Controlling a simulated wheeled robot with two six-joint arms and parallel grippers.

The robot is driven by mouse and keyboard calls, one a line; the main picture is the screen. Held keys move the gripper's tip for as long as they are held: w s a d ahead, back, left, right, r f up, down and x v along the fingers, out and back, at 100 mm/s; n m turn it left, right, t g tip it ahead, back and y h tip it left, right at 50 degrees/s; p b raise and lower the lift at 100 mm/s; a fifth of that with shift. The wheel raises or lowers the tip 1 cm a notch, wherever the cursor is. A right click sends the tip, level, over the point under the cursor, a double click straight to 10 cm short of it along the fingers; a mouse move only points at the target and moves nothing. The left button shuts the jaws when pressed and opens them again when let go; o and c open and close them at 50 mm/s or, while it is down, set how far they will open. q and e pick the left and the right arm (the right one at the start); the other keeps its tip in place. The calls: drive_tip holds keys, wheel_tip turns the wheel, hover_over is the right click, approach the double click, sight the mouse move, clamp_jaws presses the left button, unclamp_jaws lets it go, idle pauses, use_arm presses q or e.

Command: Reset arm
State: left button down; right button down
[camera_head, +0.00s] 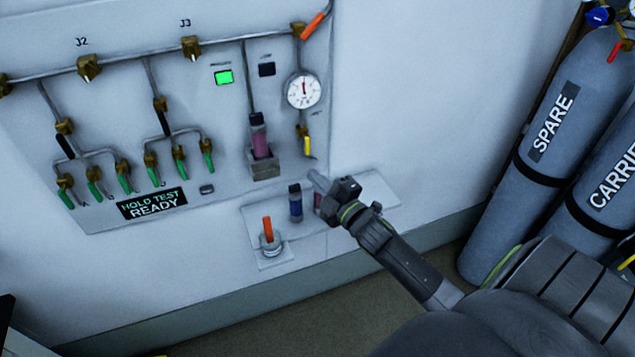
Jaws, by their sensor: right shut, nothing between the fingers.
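My right gripper (322,186) is in front of the small wall shelf (375,198), with its arm coming in from the lower right. It is shut and holds nothing. It partly covers a pinkish cartridge on the shelf. A dark blue cartridge (295,203) stands upright on the shelf just left of the gripper, apart from it. My left gripper is not in view.
An orange-handled valve (268,234) stands at the shelf's left end. The wall panel (215,130) carries pipes, valves, a gauge (302,90), a purple cartridge (259,140) and a "HOLD TEST READY" display (153,203). Grey cylinders (545,140) stand at the right.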

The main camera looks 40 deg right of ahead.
drive_tip(key=shift+a, duration=0.1)
idle(0.4)
drive_tip(key=s+d+f+m+g+h, duration=0.1)
drive_tip(key=s+f+m+g, duration=0.25)
drive_tip(key=f, duration=0.75)
drive_tip(key=s+d+f+m+g+h, duration=0.15)
drive_tip(key=s+f, duration=0.35)
drive_tip(key=f, duration=0.6)
drive_tip(key=s+d+f+m+g+h, duration=0.15)
drive_tip(key=s+f+m+g, duration=0.3)
drive_tip(key=f, duration=0.55)
drive_tip(key=s+a+f+m+g, duration=0.2)
drive_tip(key=s+f, duration=0.4)
drive_tip(key=s, duration=0.5)
drive_tip(key=s+a+f+m+g+y, duration=0.1)
drive_tip(key=s+a+f+m+g, duration=0.1)
drive_tip(key=s+f, duration=0.5)
drive_tip(key=s+a+f+m+g, duration=0.2)
drive_tip(key=s+a+f+g, duration=0.2)
drive_tip(key=s, duration=1.1)
wheel_tip(320, 180, down, 3)
drive_tip(key=shift+a+r+g+y, duration=0.15)
drive_tip(key=shift+a+g+y, duration=0.15)
drive_tip(key=shift+a+g, duration=0.05)
drive_tip(key=shift+s, duration=0.2)
